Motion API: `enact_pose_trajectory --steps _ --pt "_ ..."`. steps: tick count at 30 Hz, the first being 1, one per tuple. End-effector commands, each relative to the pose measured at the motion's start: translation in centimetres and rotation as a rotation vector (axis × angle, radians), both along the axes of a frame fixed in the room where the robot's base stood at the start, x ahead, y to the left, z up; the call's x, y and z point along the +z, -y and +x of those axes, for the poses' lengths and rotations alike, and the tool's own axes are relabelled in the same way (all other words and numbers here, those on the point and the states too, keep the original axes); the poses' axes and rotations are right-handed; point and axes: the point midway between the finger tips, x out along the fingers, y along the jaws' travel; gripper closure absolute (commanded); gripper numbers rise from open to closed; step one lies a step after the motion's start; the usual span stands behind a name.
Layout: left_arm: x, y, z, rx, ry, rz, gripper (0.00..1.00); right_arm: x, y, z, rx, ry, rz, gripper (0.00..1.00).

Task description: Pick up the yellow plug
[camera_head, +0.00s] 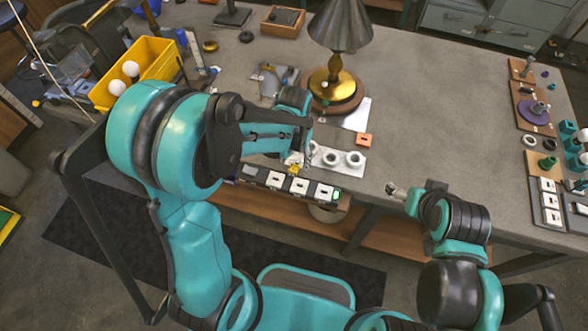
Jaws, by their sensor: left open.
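The yellow plug (293,169) is small and sits at the back edge of a dark strip of white sockets (290,184) along the table's front edge. My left gripper (297,155) is open, with its fingertips directly at the plug, close above or beside it. The arm and fingers partly cover this spot, and I cannot tell whether they touch the plug. My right gripper (394,190) is near the table's front edge, to the right of the strip and away from the plug. Its jaws are too small to read.
White rings (354,158) and an orange piece (364,140) lie just right of the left gripper. A lamp (336,85) with a grey shade stands behind. A yellow bin (158,62) with white bulbs is at left. Bare table lies at centre right (450,110).

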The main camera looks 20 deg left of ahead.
Motion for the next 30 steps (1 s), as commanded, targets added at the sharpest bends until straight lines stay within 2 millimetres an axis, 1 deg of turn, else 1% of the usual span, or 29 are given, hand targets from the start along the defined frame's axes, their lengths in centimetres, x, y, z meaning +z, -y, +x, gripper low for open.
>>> enact_pose_trajectory --steps 6,9,11,16,17,18,20,21,22,23,25,26,30 --pt "-3.3 -0.4 0.4 0.001 0.001 0.0 0.48 -1.7 0.0 0.0 0.0 0.0 0.0 0.21" --pt "-4.6 -0.3 0.3 0.0 0.001 0.0 0.48 -2.2 0.0 0.0 0.0 0.0 0.0 0.21" --pt "-4.9 -0.3 0.3 0.0 0.001 0.0 0.48 -2.2 0.0 0.0 0.0 0.0 0.0 0.21" --pt "-4.7 -0.3 0.3 0.0 0.001 0.0 0.48 -2.0 0.0 0.0 0.0 0.0 0.0 0.21" --pt "-4.7 -0.3 0.3 0.0 0.001 0.0 0.51 -2.0 0.0 0.0 0.0 0.0 0.0 0.21" --pt "-4.7 -0.3 0.3 0.0 0.001 0.0 0.61 -2.0 0.0 0.0 0.0 0.0 0.0 0.21" --pt "-4.7 -0.3 0.3 0.0 0.001 0.0 0.77 -2.0 0.0 0.0 0.0 0.0 0.0 0.21" --pt "-4.7 -0.3 0.3 0.0 0.001 0.0 0.88 -2.0 0.0 0.0 0.0 0.0 0.0 0.21" --pt "-4.7 -0.3 0.3 0.0 0.001 0.0 0.96 -2.0 0.0 0.0 0.0 0.0 0.0 0.21" --pt "-4.7 -0.3 0.3 0.0 0.001 0.0 0.97 -2.0 0.0 0.0 0.0 0.0 0.0 0.21" --pt "-4.7 -0.3 0.3 0.0 0.001 0.0 0.97 -2.0 0.0 0.0 0.0 0.0 0.0 0.21" --pt "-4.7 -0.3 0.3 0.0 0.001 0.0 1.0 -2.0 0.0 0.0 0.0 0.0 0.0 0.21" --pt "-4.7 -0.3 0.3 0.0 0.001 0.0 1.0 -2.0 0.0 0.0 0.0 0.0 0.0 0.21"
